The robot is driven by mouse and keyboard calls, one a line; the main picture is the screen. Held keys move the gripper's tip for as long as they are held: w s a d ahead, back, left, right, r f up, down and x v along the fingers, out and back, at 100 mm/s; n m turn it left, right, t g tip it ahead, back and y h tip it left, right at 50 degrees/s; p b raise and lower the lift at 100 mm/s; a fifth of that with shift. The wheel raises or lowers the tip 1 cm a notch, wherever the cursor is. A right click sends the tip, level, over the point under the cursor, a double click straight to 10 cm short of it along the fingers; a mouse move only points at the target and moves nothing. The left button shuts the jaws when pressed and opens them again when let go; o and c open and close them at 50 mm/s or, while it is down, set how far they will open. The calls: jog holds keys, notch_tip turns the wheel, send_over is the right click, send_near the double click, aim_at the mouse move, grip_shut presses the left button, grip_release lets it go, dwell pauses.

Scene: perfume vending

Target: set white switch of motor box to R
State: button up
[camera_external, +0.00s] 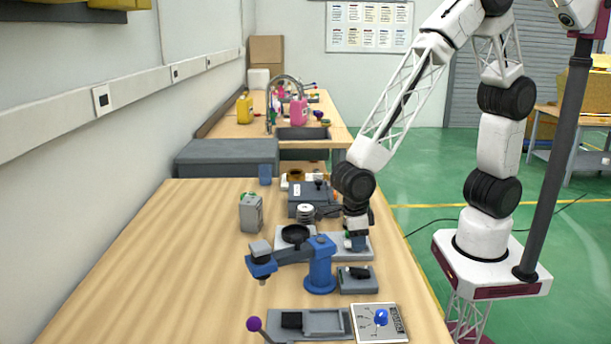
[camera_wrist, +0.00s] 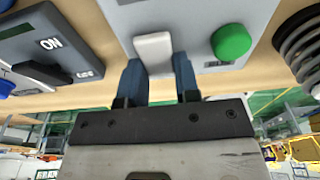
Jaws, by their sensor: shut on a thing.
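The motor box is a light grey box with a white switch (camera_wrist: 153,50) and a round green button (camera_wrist: 231,42). In the wrist view its grey face (camera_wrist: 193,20) fills the top middle. The white switch sits between the tips of my two blue fingers, and my gripper (camera_wrist: 158,68) is shut on it. Markings near the switch are too small or hidden to read. In the external view my gripper (camera_external: 356,238) reaches down at a light grey box (camera_external: 341,253) behind the blue arm device; the switch is hidden there.
A grey ON/OFF box with a black lever (camera_wrist: 45,72) lies close at left in the wrist view. A dark ribbed cylinder (camera_wrist: 300,48) stands at right. A blue arm device (camera_external: 320,268) stands close in front of my gripper. The table's left side is mostly clear.

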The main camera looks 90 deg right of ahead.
aim_at(350, 243)
jog(key=shift+w+g, duration=0.1)
jog(key=shift+g, duration=0.4)
jog(key=o, duration=0.9)
jog(key=shift+r, duration=0.2)
jog(key=shift+v, duration=3.8)
